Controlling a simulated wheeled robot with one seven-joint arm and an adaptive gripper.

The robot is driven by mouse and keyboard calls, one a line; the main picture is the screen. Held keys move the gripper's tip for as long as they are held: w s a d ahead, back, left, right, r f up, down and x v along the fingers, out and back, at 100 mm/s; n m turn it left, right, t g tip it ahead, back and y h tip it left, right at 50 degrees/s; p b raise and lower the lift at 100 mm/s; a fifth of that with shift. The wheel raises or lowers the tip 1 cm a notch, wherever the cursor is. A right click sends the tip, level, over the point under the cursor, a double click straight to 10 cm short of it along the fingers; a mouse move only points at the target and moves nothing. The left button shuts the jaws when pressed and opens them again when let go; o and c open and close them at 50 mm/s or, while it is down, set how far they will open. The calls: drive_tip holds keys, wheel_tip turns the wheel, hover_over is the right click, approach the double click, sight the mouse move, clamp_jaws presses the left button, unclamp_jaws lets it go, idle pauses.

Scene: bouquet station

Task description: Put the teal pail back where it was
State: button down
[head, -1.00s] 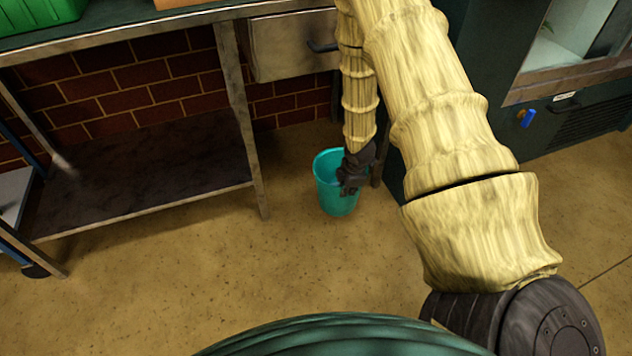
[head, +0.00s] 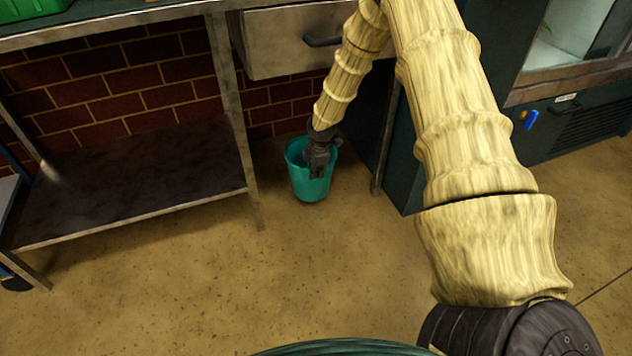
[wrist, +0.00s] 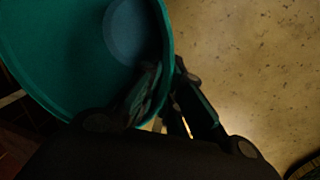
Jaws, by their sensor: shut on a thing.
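The teal pail (head: 308,186) is upright, close to the floor, beneath the drawer and between the bench leg and the dark green cabinet. I cannot tell whether its base touches the floor. My gripper (head: 318,170) is at the pail's right side and shut on its rim. In the wrist view the pail (wrist: 60,50) fills the upper left, with its empty inside showing. The gripper fingers (wrist: 168,92) sit on both sides of its wall there. Part of the pail's right side is hidden behind the gripper in the head view.
A steel bench has a low dark shelf (head: 130,180) left of the pail, with a leg (head: 235,130) close by. A drawer (head: 285,45) hangs above. The dark green cabinet (head: 405,165) stands at right. The floor (head: 200,290) in front is clear.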

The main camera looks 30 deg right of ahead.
sight(316, 180)
drive_tip(key=shift+s+b+x, duration=0.2)
drive_tip(key=shift+b+x, duration=1.3)
drive_tip(key=shift+x, duration=0.25)
drive_tip(key=shift+a, duration=0.1)
drive_tip(key=c, duration=1.6)
unclamp_jaws()
drive_tip(key=shift+s, duration=0.1)
